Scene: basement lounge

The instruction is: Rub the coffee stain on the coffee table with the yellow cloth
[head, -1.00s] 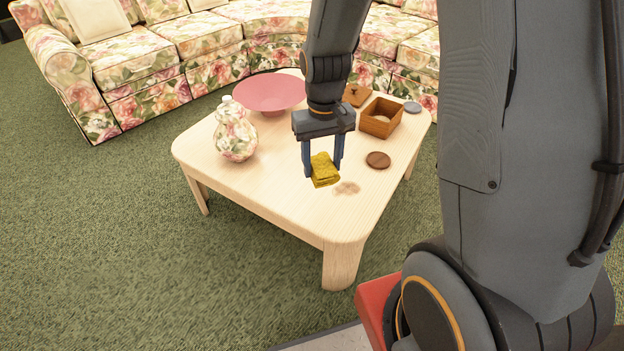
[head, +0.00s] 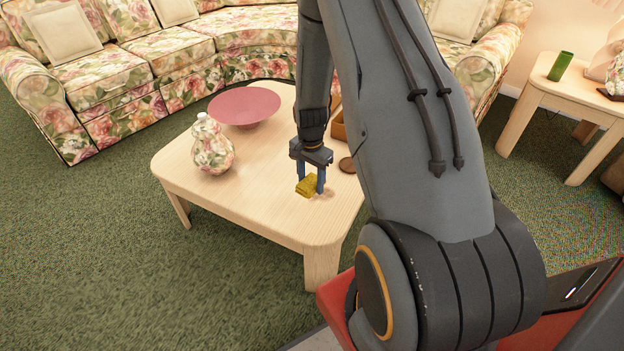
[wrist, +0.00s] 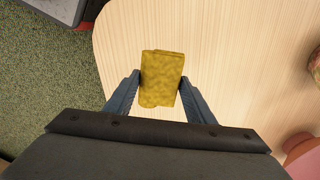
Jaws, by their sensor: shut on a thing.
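The yellow cloth (head: 306,187), a folded pad, is held between the two fingers of my gripper (head: 309,185). The cloth is at or just above the near right part of the pale wooden coffee table (head: 235,200). In the wrist view the cloth (wrist: 162,78) sits between the fingertips, with bare wood (wrist: 225,50) around it. The coffee stain is not clearly visible now; the cloth and fingers cover the area where it showed earlier. I cannot tell whether the cloth presses on the wood.
A floral vase (head: 212,147) and a wide pink bowl (head: 244,104) stand on the table's left and back. A brown coaster (head: 347,164) and a wooden box (head: 337,126) are right of my gripper, partly behind my arm. A floral sofa (head: 165,50) stands behind.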

